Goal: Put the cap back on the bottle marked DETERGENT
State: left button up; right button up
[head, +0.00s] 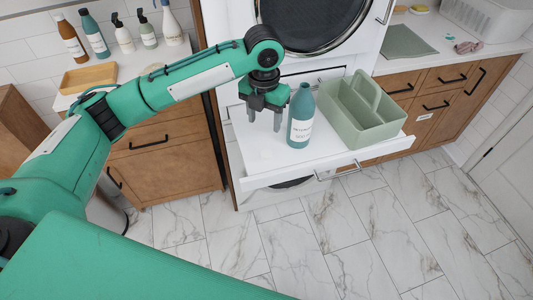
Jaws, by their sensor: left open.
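A teal bottle (301,112) with a white label stands upright on the white pull-out shelf (325,157) in the head view. The label print is small, but seems to read DETERGENT. No separate cap shows clearly on its top. A faint whitish patch (265,154) on the shelf, left of the bottle, may be the cap, but I cannot tell. My left gripper (265,122) points down above the shelf, just left of the bottle, with its fingers apart and nothing seen between them. My right gripper is out of view.
A green caddy (362,120) with a handle stands on the shelf right of the bottle. A washer or dryer (318,20) is above. Several bottles and a wooden tray (90,76) are on the left counter. The tiled floor (330,235) in front is clear.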

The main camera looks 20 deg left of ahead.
pick_arm(q)
send_over(266, 153)
jog(key=f, duration=0.7)
jog(key=shift+s+a+f+p, duration=0.15)
jog(key=shift+s+p, duration=0.05)
jog(key=shift+p, duration=0.2)
jog(key=shift+f, duration=0.3)
jog(key=shift+f, duration=0.35)
jog(key=f, duration=0.1)
jog(key=f+p, duration=0.1)
jog(key=f, duration=0.2)
jog(key=shift+w+d+f, duration=0.2)
jog(key=shift+w+f, duration=0.05)
jog(key=shift+f, duration=0.05)
